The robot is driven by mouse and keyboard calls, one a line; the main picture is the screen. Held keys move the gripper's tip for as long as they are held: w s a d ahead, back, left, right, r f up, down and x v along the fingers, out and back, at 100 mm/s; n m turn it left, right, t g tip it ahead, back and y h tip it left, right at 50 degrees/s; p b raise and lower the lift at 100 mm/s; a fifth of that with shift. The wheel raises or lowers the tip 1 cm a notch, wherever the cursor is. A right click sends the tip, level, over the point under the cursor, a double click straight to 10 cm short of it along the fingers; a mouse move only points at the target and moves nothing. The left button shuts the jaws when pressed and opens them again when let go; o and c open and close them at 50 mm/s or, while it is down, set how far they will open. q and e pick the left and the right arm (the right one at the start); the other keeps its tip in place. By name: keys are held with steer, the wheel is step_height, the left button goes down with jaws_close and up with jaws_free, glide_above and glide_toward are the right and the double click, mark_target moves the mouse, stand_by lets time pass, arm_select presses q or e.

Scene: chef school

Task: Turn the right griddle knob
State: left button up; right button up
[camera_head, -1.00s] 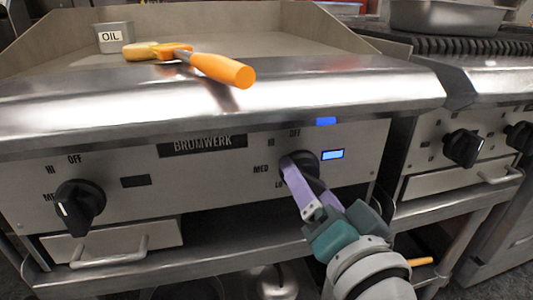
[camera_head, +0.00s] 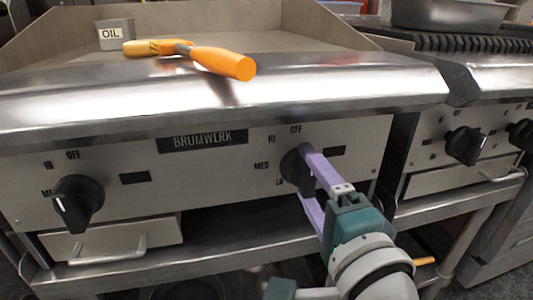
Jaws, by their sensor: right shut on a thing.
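The right griddle knob (camera_head: 290,168) is a black dial on the right of the steel front panel, partly hidden by my gripper. My right gripper (camera_head: 304,173) is shut on it, with one purple finger above and one below. The display (camera_head: 335,150) beside this knob is dark. The left griddle knob (camera_head: 77,203) is black with a white mark and stands free. My left gripper is not in view.
An orange-handled tool (camera_head: 215,60) rests on the griddle's front edge, near an oil container (camera_head: 115,34). A drawer handle (camera_head: 107,250) sticks out at lower left. More black knobs (camera_head: 465,145) are on the appliance at right.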

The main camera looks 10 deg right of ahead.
steer(key=shift+m, duration=0.3)
stand_by(0.4)
steer(key=o, duration=1.3)
steer(key=shift+s, duration=0.1)
steer(key=shift+s, duration=0.4)
steer(key=s+p, duration=0.1)
steer(key=s, duration=0.8)
steer(key=shift+d, duration=0.2)
